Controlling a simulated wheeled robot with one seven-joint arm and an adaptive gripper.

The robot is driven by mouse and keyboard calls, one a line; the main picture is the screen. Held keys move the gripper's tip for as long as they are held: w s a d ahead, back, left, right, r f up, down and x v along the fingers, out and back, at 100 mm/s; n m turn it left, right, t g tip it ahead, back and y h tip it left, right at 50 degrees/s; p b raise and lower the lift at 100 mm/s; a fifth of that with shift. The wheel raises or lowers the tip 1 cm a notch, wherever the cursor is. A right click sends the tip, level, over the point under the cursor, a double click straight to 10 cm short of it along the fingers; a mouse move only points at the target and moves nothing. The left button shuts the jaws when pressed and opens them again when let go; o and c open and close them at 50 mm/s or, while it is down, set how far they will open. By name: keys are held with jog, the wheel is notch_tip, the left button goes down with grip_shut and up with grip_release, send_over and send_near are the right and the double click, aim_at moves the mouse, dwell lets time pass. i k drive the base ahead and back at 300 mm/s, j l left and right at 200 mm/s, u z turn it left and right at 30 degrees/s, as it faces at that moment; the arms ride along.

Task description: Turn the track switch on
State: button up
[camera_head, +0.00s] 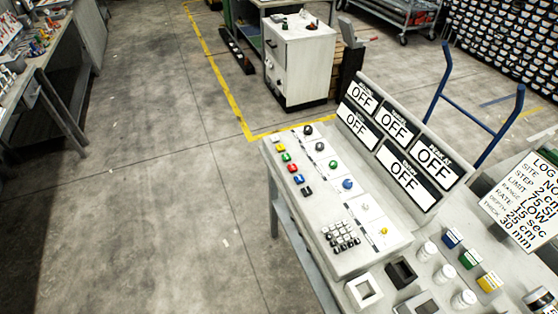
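A sloped control panel (345,247) stands on a bench at the lower right. Along its left side runs a row of small coloured switches: yellow (281,148), green (287,157), red (291,169), blue (298,179) and a dark one (306,190). A second row to their right holds knobs, including a black one (308,130), a green one (333,164) and a blue one (347,184). Which is the track switch cannot be told; labels are too small. The display board (410,204) behind reads OFF in every window. My gripper is out of view.
A keypad (341,236) sits on the panel's near part. White jars (427,250), coloured boxes (470,258) and a log sign (530,200) stand to the right. A white cabinet (300,65) is behind. The floor left of the bench is clear.

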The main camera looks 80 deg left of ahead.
aim_at(308, 130)
jog(key=u, duration=2.2)
jog(key=i+j, duration=0.45)
jog(key=i, duration=0.15)
jog(key=i+j+u, duration=0.1)
jog(key=i+j, duration=0.4)
jog(key=i, duration=0.15)
jog(key=i+j, duration=0.4)
jog(key=i, duration=0.2)
